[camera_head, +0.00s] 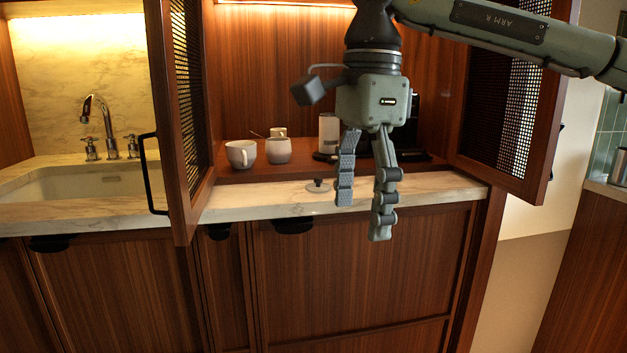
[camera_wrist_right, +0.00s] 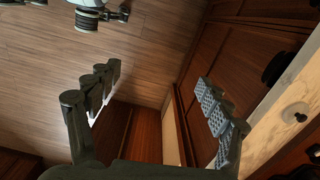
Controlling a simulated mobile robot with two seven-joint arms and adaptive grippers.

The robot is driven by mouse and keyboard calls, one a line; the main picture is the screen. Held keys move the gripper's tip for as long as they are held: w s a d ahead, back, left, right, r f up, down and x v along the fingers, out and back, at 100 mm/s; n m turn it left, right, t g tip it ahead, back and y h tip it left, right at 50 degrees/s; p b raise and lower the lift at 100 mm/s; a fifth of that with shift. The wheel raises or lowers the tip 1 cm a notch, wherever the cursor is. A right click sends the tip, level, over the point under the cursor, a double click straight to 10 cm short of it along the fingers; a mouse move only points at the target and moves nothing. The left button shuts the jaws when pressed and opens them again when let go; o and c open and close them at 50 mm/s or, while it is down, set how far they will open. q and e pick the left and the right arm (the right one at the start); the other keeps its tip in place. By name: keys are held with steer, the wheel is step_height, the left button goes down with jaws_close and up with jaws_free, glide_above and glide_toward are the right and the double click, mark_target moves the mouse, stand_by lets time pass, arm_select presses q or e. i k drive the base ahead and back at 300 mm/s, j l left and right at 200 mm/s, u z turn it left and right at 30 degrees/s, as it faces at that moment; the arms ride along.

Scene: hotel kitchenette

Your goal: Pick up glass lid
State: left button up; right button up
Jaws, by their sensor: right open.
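The glass lid (camera_head: 318,187) lies on the marble counter, a small pale disc with a dark knob, just left of my right gripper in the head view. In the right wrist view the lid (camera_wrist_right: 295,113) is at the right edge on the pale counter strip, outside the fingers. My right gripper (camera_head: 364,220) points down in front of the counter edge, open and empty. Its two fingers also show spread apart in the right wrist view (camera_wrist_right: 155,95). My left gripper is not in the head view.
White cups (camera_head: 241,154) and a white canister (camera_head: 329,132) stand on the wooden shelf behind the lid. Open mesh cabinet doors flank the niche, one at left (camera_head: 184,110) and one at right (camera_head: 510,105). A sink (camera_head: 85,182) is far left. The counter left of the lid is clear.

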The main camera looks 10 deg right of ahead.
mark_target(319, 186)
steer(key=i, duration=1.15)
